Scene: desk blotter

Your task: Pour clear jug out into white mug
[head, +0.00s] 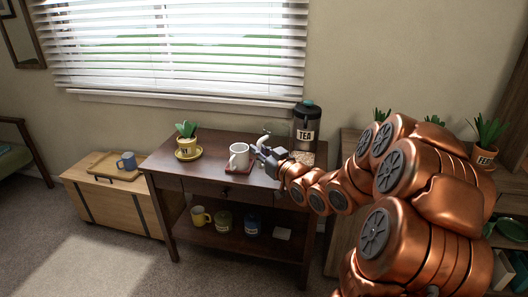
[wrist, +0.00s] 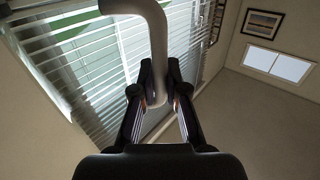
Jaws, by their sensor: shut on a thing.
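The white mug (head: 238,154) stands upright on a red coaster (head: 232,170) on the dark wooden desk (head: 215,189). The clear jug (head: 275,129) shows only faintly, just right of and behind the mug; its outline blends into the wall and desk. My gripper (head: 259,151) is close to the mug's right side. In the wrist view its two fingers (wrist: 158,95) are shut on a thick pale curved handle (wrist: 156,35), with the window visible behind it. I take this as the jug's handle. The jug's tilt and contents cannot be made out.
A dark TEA canister (head: 307,127) stands at the desk's back right, near a woven mat (head: 303,157). A potted plant (head: 187,142) on a yellow saucer is at the left. A yellow mug (head: 200,216) and jars sit on the lower shelf. The desk's front left is clear.

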